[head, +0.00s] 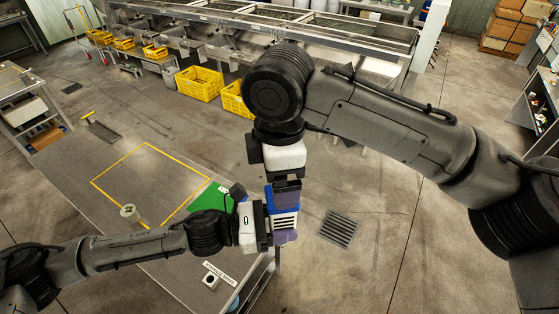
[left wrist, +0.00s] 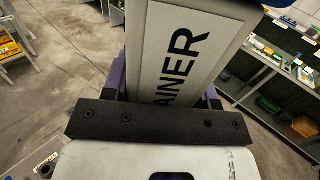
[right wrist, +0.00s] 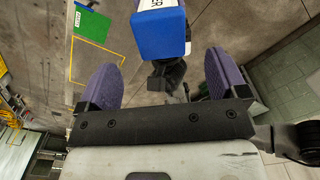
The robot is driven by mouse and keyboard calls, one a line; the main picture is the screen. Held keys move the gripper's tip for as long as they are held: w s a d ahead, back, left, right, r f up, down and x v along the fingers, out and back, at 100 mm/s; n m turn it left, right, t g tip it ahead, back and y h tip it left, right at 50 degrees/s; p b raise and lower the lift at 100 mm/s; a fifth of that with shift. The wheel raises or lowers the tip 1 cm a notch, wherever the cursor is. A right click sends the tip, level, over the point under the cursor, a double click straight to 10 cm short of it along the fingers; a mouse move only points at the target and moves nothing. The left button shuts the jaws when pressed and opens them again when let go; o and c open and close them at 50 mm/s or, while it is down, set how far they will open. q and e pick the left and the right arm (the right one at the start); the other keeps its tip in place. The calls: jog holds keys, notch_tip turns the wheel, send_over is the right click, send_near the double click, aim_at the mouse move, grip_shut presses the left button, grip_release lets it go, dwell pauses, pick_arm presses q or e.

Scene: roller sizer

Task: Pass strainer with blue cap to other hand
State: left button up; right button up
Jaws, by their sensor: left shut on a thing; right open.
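The strainer (left wrist: 190,45) is a pale grey block with black lettering ending in "AINER", held upright in my left gripper (head: 277,230). The left wrist view shows purple fingers on either side of it. Its blue cap (head: 294,207) is on top in the head view, and it also shows in the right wrist view (right wrist: 160,33). My right gripper (head: 287,188) is open, pointing down just above the cap.
A grey table (head: 75,190) with a yellow outlined square and a green patch (head: 211,198) lies to the left. A small round object (head: 129,212) stands on it. Yellow crates (head: 200,84) and a roller machine are behind. A floor drain (head: 339,228) is right of the grippers.

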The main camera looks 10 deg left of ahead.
aim_at(282, 222)
notch_tip(282, 222, down, 9)
dwell(0.5)
jog(key=shift+f, duration=0.1)
jog(key=c, duration=1)
pick_arm(q)
jog(key=o, duration=1.1)
pick_arm(e)
jog(key=shift+c, duration=0.6)
